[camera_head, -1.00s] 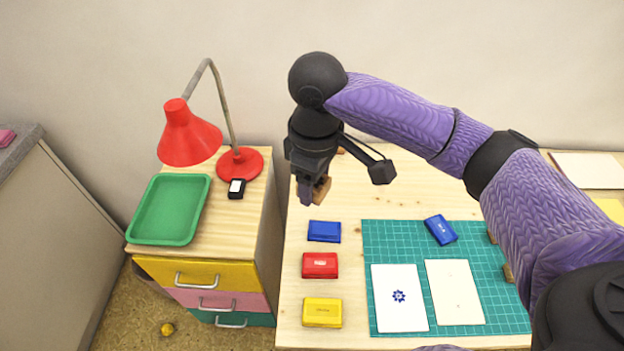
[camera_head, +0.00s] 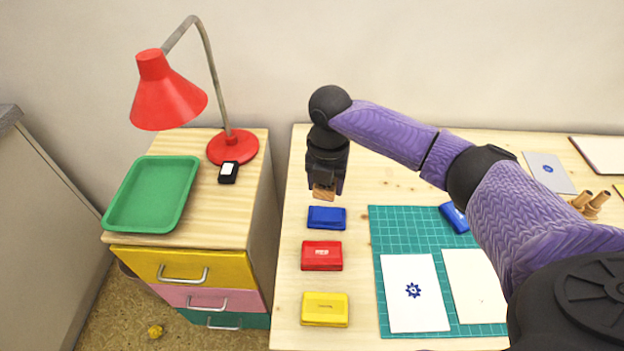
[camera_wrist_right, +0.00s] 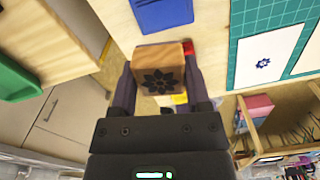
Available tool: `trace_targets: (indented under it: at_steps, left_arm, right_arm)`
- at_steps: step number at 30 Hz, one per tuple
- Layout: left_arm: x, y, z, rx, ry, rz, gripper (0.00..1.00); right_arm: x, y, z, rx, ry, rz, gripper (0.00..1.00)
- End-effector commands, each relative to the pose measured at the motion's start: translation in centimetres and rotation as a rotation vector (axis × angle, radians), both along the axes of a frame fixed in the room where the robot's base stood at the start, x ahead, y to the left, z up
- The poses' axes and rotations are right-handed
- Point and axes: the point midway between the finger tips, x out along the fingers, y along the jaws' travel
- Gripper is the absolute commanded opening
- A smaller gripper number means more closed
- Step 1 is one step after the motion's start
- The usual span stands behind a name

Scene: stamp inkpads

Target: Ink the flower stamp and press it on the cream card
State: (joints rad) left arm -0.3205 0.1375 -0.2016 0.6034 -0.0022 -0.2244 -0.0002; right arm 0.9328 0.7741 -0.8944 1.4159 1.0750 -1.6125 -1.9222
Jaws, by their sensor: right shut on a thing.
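My right gripper (camera_head: 325,188) is shut on the flower stamp (camera_head: 324,192), a small wooden block. In the right wrist view the stamp (camera_wrist_right: 160,58) shows a dark flower on its face, between the fingers. It is held just behind and apparently above the blue inkpad (camera_head: 326,219); the exact gap is unclear. The red inkpad (camera_head: 322,256) and yellow inkpad (camera_head: 325,310) lie in line in front of it. The cream card (camera_head: 472,275) lies on the green mat (camera_head: 392,222), beside a white card (camera_head: 400,312) bearing a blue flower print. My left gripper is out of view.
Another blue case (camera_head: 453,217) lies on the mat, partly behind my right arm. Wooden stamps (camera_head: 597,203) and a grey card (camera_head: 550,172) are at the right. A drawer cabinet with a green tray (camera_head: 152,196) and red lamp (camera_head: 169,98) stands left, across a gap.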

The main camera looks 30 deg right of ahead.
Motion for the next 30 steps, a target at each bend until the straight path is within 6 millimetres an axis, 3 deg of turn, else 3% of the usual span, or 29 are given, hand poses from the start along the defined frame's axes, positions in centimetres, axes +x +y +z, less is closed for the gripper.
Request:
trace_targets:
  at_steps: [4,11,21,30]
  left_arm:
    - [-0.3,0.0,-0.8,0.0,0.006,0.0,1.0]
    - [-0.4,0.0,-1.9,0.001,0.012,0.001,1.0]
    - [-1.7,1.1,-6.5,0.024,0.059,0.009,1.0]
    - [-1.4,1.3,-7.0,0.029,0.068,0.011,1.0]
  right_arm:
    - [0.2,-0.8,-1.4,-0.005,0.0,0.124,0.18]
    - [0.2,-0.9,-2.5,-0.006,0.0,0.152,0.18]
    - [0.1,-0.9,-7.1,-0.006,0.002,0.152,0.18]
    - [0.2,-0.9,-7.3,-0.006,-0.002,0.151,0.18]
